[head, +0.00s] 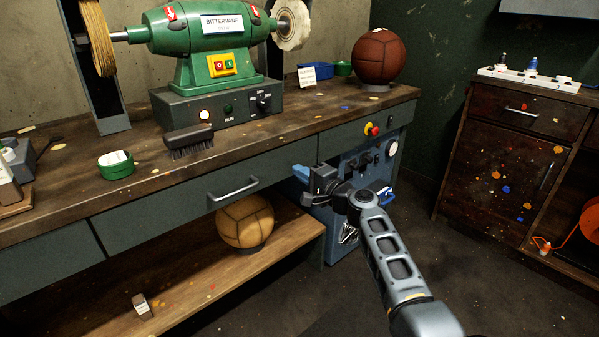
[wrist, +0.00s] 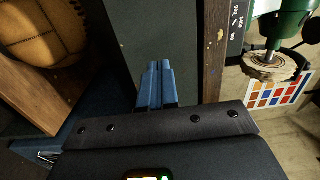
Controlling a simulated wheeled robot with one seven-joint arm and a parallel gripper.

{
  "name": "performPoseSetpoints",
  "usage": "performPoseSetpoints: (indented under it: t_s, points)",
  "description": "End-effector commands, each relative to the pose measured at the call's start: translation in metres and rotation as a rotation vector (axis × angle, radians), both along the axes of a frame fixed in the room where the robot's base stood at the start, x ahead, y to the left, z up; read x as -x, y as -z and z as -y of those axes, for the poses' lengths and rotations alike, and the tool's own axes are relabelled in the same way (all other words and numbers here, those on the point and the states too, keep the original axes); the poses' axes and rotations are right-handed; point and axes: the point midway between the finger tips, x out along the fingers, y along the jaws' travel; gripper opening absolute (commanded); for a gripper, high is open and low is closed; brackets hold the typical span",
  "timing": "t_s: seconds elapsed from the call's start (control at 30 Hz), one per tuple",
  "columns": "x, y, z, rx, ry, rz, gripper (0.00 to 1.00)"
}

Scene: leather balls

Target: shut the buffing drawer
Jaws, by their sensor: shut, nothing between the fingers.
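The buffing drawer (head: 175,205) is a wide grey-green front under the workbench top, with a metal bar handle (head: 233,191). It looks in or nearly in, close to the line of the neighbouring panels; I cannot tell whether a small gap is left. My gripper (head: 300,172) is at the drawer's right end, its blue fingers pointing at the front. In the wrist view the shut fingers (wrist: 156,85) hold nothing and lie over the plain dark green front (wrist: 150,30). Whether the fingertips touch it is unclear. The handle is not in the wrist view.
The bench top (head: 60,185) carries a green buffing machine (head: 205,40), a black brush (head: 190,140) and a brown ball (head: 378,57). A tan ball (head: 245,222) sits on the lower shelf (head: 190,285). A blue cabinet (head: 345,215) stands beside my gripper. The floor at right is clear.

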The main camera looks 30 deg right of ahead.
Motion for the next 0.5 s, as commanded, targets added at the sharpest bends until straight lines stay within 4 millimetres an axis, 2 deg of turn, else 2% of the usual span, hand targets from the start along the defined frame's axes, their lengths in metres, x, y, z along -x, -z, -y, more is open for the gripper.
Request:
performPoseSetpoints:
  t_s: [0.5]
  points:
    - [0.079, 0.000, 0.022, 0.001, 0.002, -0.002, 0.00]
